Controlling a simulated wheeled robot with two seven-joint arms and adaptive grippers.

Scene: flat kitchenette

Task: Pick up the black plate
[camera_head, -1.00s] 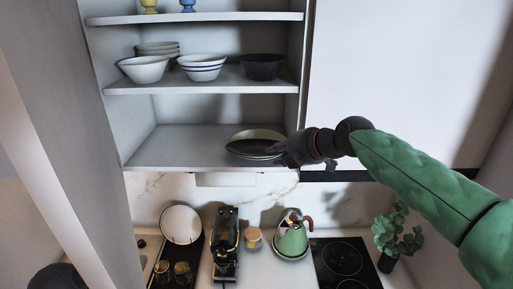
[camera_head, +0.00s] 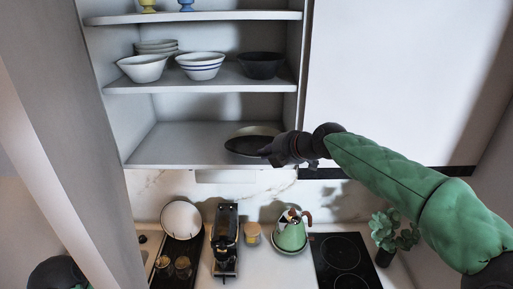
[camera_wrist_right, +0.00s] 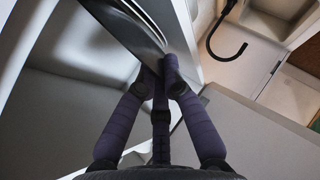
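The black plate (camera_head: 246,144) lies at the right end of the lowest open cupboard shelf, with its near rim by the shelf's front edge. My right gripper (camera_head: 269,152) reaches in from the right and covers part of its right rim. In the right wrist view the dark plate (camera_wrist_right: 128,22) is at the top, and the fingers (camera_wrist_right: 160,72) come close together with the rim between them. I see no clear lift off the shelf. My left gripper is out of view; only a dark and green part of my arm shows at the bottom left.
The shelf (camera_head: 165,150) left of the plate is bare. Above it stand white bowls (camera_head: 143,67), a striped bowl (camera_head: 201,66) and a black bowl (camera_head: 261,66). The cupboard's right wall is close to my gripper. Below are a coffee machine (camera_head: 225,240), a kettle (camera_head: 291,234) and a hob (camera_head: 345,262).

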